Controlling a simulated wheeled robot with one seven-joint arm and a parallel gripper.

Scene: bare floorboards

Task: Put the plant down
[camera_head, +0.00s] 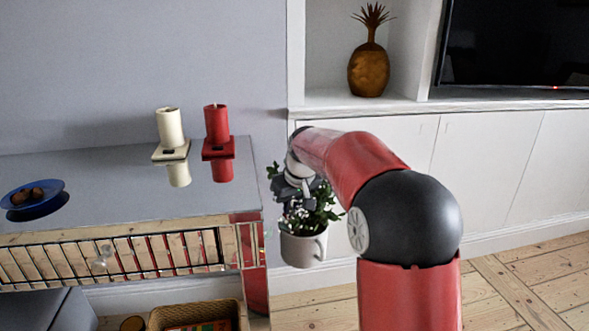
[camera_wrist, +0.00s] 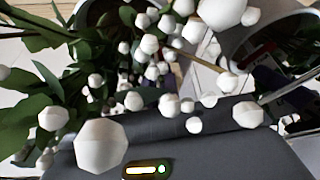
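The plant has green leaves and small white blossoms (camera_head: 318,214) and stands in a light grey mug-like pot (camera_head: 304,248) with a handle on its right. It hangs upright in the air to the right of the cabinet's end, clear of the floor. My gripper (camera_head: 297,190) is at the top left of the plant, partly hidden by leaves, and appears to carry it. In the wrist view, white berries and leaves of the plant (camera_wrist: 150,75) fill the picture close up. The fingertips are hidden there, so their grip is not visible.
A glossy grey-topped cabinet (camera_head: 110,200) stands left, holding a blue bowl (camera_head: 45,205), a cream candle holder (camera_head: 171,135) and a red one (camera_head: 217,135). A wicker basket (camera_head: 200,312) is below. White built-in cupboards (camera_head: 480,165) stand behind; floorboards (camera_head: 530,285) at right are clear.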

